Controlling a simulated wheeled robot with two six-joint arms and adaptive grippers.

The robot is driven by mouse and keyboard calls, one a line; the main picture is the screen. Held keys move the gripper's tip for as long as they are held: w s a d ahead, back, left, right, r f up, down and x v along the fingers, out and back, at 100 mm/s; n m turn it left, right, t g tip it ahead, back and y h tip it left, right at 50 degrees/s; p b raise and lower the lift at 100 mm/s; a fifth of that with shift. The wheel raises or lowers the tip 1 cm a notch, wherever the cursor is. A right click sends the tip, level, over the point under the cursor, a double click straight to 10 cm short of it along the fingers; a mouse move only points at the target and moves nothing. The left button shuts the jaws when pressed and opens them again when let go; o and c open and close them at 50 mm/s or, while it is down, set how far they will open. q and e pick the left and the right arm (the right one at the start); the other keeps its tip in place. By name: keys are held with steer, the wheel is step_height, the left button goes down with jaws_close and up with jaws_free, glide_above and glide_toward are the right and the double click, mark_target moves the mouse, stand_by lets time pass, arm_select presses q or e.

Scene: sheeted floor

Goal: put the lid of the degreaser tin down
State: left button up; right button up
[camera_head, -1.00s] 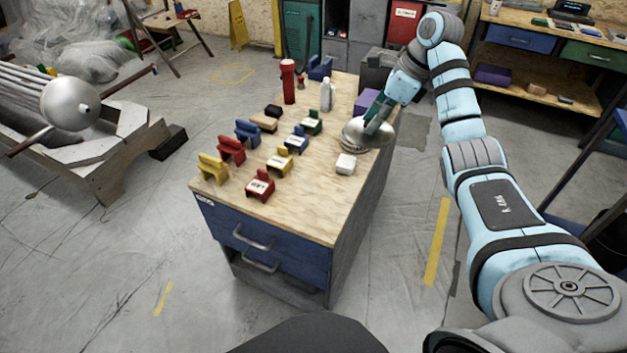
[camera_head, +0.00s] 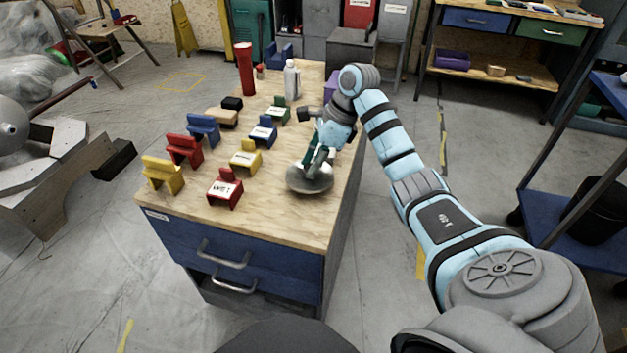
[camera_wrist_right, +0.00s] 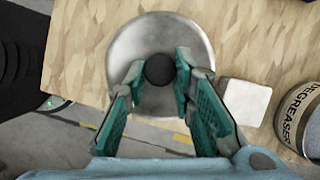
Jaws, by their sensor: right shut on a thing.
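The lid (camera_head: 310,179) is a round, shiny metal disc with a dark knob. It is over the right front part of the wooden cabinet top. In the right wrist view the lid (camera_wrist_right: 125,95) fills the middle. My right gripper (camera_wrist_right: 161,72) is shut on its knob; it also shows in the head view (camera_head: 316,168). I cannot tell whether the lid touches the wood. I cannot make out the tin in the head view. My left gripper is not in view.
A white block (camera_wrist_right: 246,102) lies between lid and tin in the wrist view. Several coloured chair-shaped holders, including a red one (camera_head: 225,187), stand left of the lid. A red cylinder (camera_head: 244,70) and white bottle (camera_head: 291,78) stand at the back. The cabinet's front edge is close.

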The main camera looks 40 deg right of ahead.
steer(key=f+b, duration=0.1)
steer(key=f, duration=0.2)
steer(key=shift+s, duration=0.2)
steer(key=shift+s+f, duration=0.15)
steer(key=shift+f, duration=0.15)
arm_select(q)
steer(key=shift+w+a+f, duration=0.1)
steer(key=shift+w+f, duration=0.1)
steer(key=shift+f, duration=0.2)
arm_select(e)
steer(key=o, duration=1)
